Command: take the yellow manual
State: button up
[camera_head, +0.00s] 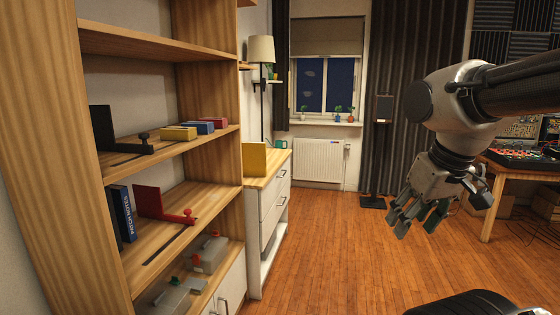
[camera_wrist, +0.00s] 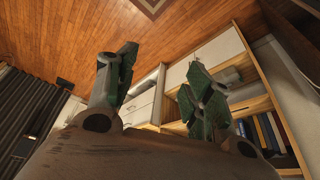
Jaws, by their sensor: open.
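A yellow upright panel, like a book cover, (camera_head: 255,158) stands on the near end of the white dresser's wooden top. A flat yellow block (camera_head: 178,133) lies on the upper shelf beside a blue and a red one. I cannot tell which of the two yellow things is the manual; no title is readable. My gripper (camera_head: 418,214) is open and empty, hanging in the air at the right, well away from both. Its spread fingers also show in the wrist view (camera_wrist: 161,85).
The wooden bookcase (camera_head: 210,203) fills the left. It holds dark and blue books (camera_head: 127,213), a red bookend (camera_head: 148,203) and grey containers (camera_head: 209,255). The dresser (camera_head: 272,205) stands behind it. A table with electronics (camera_head: 520,170) is at right. The wooden floor between is clear.

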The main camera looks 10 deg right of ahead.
aim_at(254, 153)
jog(key=i+l, duration=0.2)
jog(key=i, duration=0.25)
jog(key=i+l, duration=0.2)
jog(key=i, duration=0.2)
jog(key=i+l+z, duration=0.1)
jog(key=i+l, duration=0.15)
jog(key=i, duration=0.2)
jog(key=i+j, duration=0.1)
jog(key=i, duration=0.6)
jog(key=i+j, duration=0.15)
jog(key=i, duration=0.5)
jog(key=i+l+z, duration=0.05)
